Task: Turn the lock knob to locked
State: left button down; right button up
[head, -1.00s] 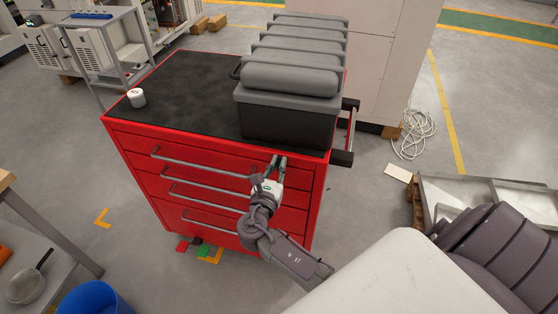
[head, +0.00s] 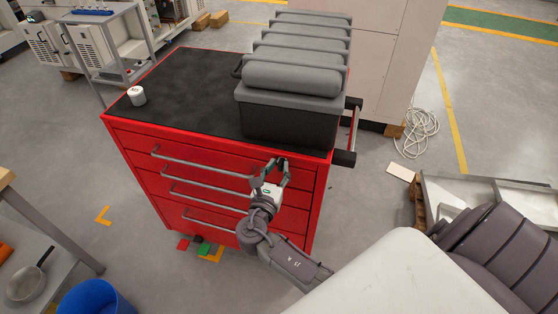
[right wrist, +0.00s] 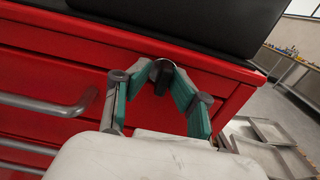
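The lock knob (right wrist: 161,76) is a small dark knob on the upper right of the red tool cabinet's (head: 140,140) front. In the right wrist view its grip part points roughly down, a little tilted. My right gripper (head: 277,165) is at the cabinet front. Its two green-padded fingers (right wrist: 160,78) bend inward, with one tip on each side of the knob, and appear closed on it. In the head view the fingers mostly hide the knob. Lock markings are too small to read. My left gripper is not in view.
A dark case (head: 285,122) with a ribbed grey lid stands on the black cabinet top, above the knob. A small white cylinder (head: 136,96) stands at the top's left. Drawer handles (head: 200,164) jut out left of my gripper. A side handle (head: 351,135) sticks out at the right.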

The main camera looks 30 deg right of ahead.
jog(key=v, duration=0.9)
jog(key=shift+s, duration=0.2)
jog(key=shift+w+a, duration=0.1)
notch_tip(320, 180, down, 18)
jog(key=s+m+g+y, duration=0.2)
jog(key=s+y, duration=0.1)
jog(key=y, duration=0.2)
jog(key=s+a+f+m+g+y, duration=0.1)
jog(key=s+f+m+g+y, duration=0.15)
jog(key=s+f, duration=0.4)
jog(key=s+f+m+g+y, duration=0.2)
jog(key=s+f+m, duration=0.15)
jog(key=f, duration=0.65)
jog(key=s+f+m+g+y, duration=0.1)
jog(key=s+f+m, duration=0.3)
jog(key=s, duration=0.4)
jog(key=s+f+m+g+y, duration=0.1)
jog(key=s+f+m+y, duration=0.1)
jog(key=s+f+m, duration=0.2)
jog(key=s+f+m+g+y, duration=0.1)
jog(key=s+f+m+g, duration=0.1)
jog(key=s+f+m, duration=0.2)
jog(key=s+m, duration=0.3)
jog(key=s, duration=0.5)
jog(key=shift+s+d+f, duration=0.2)
jog(key=shift+s+f, duration=0.05)
jog(key=shift+s, duration=0.05)
